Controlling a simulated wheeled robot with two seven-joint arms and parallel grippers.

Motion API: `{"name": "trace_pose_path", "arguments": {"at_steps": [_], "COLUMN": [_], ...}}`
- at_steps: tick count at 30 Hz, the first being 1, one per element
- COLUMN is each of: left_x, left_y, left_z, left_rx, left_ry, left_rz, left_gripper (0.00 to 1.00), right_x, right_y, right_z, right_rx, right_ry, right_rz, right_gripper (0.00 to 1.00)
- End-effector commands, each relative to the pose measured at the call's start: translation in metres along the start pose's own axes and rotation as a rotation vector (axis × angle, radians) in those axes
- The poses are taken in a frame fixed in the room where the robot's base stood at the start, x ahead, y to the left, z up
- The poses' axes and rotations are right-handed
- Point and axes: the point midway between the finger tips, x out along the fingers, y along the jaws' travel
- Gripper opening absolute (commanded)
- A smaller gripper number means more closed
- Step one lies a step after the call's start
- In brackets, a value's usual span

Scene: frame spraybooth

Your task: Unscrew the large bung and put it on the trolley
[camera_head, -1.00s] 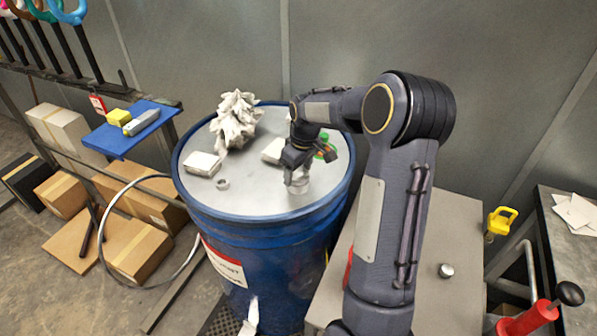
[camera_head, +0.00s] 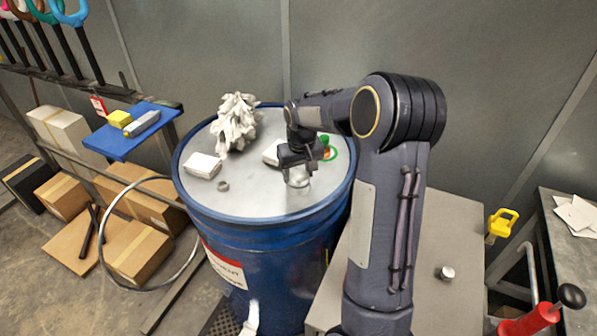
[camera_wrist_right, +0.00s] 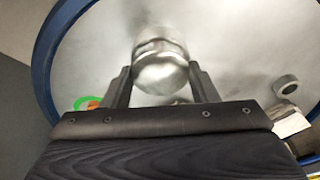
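The blue drum (camera_head: 262,217) has a grey lid, with the silver large bung (camera_head: 298,180) at the lid's right front. My right gripper (camera_head: 297,172) points down over it. In the right wrist view my right gripper (camera_wrist_right: 160,80) has its two fingers against either side of the shiny round bung (camera_wrist_right: 160,68). I cannot tell whether the bung is clear of its hole. A grey flat top (camera_head: 432,225), apparently the trolley, stands right of the drum, partly hidden by my arm. My left gripper is not in view.
On the lid are a crumpled white rag (camera_head: 236,122), a white block (camera_head: 202,166) and a small grey ring (camera_head: 223,186). A small silver cap (camera_head: 446,273) sits on the grey top, otherwise mostly bare. A bench with papers (camera_head: 577,214) is far right.

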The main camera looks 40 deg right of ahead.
Motion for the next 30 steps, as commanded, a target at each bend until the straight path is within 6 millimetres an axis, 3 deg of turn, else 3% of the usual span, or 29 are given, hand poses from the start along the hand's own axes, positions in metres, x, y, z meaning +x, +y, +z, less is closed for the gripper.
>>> {"name": "trace_pose_path", "arguments": {"at_steps": [12, 23, 30], "left_x": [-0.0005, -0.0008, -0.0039], "left_y": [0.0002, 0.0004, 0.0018], "left_z": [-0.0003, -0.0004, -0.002], "left_rx": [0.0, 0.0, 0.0], "left_ry": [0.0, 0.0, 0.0], "left_rz": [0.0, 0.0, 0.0], "left_gripper": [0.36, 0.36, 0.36], "right_x": [-0.0001, 0.0, -0.0003], "right_y": [-0.0008, -0.0011, -0.0008], "right_z": [0.0, 0.0, -0.0005], "right_rx": [-0.383, -0.431, -0.726], "right_ry": [-0.001, -0.001, 0.0], "right_rz": [-0.062, -0.07, -0.116], "right_gripper": [0.35, 0.35, 0.35]}}
